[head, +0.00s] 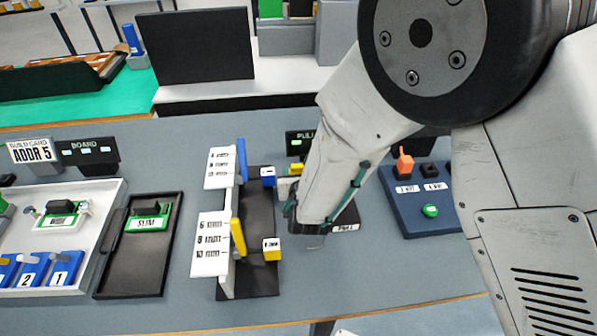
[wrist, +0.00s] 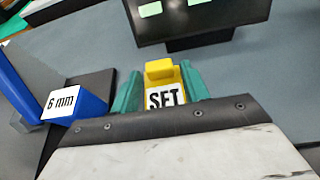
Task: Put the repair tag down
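A yellow piece with a white label reading SET (wrist: 162,85) sits between the two teal fingers of my gripper (wrist: 160,90) in the wrist view. The fingers touch or nearly touch its sides, so the gripper looks shut on it. No wording in view marks it as a repair tag. A blue block labelled 6 mm (wrist: 62,103) is left of the gripper.
A black stand (head: 262,215) with white cards, a blue block (head: 268,176) and a yellow block (head: 271,250) is left of my gripper. A PULL sign (head: 297,143) stands behind.

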